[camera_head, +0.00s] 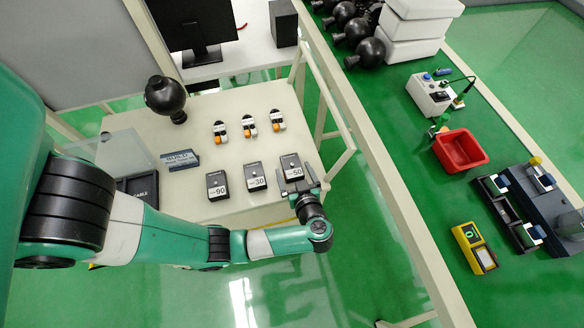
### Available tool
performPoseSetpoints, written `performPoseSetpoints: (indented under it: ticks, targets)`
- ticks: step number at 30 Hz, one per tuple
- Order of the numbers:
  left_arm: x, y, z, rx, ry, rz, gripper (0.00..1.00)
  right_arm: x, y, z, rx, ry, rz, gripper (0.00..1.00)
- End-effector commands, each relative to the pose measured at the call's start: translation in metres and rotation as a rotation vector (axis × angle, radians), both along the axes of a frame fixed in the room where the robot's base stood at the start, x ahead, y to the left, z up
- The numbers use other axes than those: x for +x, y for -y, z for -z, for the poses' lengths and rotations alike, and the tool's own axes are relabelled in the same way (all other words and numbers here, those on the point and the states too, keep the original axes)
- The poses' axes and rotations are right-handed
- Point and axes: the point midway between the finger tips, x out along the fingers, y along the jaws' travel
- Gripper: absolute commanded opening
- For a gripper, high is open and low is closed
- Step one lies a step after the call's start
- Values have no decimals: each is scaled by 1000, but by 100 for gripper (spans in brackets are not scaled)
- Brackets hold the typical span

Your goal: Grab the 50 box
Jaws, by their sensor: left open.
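The 50 box (291,167) is a small dark grey box with a white label reading 50. It lies on the cream table at the right end of a row of three. Beside it lie the 30 box (256,176) and, further left, the 90 box (216,185). My left gripper (297,184) is open at the near end of the 50 box, over its lower part. It hides the box's near edge, and I cannot tell whether the fingers touch it. My right gripper is not in view.
Several small orange-tipped parts (249,126) lie behind the boxes. A sign block (180,159) and a dark tray marked CABLE (138,188) are to the left. A cream rail edges the table's right side. A green bench with a red bin (460,150) lies beyond.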

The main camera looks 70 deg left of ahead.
Motion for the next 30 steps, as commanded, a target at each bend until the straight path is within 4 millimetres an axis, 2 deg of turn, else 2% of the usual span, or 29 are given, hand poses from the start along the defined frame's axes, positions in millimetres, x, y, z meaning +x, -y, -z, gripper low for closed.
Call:
performPoseSetpoints:
  ticks: [2,3,18,26,30]
  targets:
    - [0,0,-1,0,0,0,100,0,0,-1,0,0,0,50]
    - [0,0,-1,0,0,0,96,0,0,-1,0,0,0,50]
    - [0,1,-1,0,0,0,8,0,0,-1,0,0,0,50]
    - [0,1,-2,0,0,0,8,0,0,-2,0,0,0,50]
    - [0,1,-13,0,0,0,8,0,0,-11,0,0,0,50]
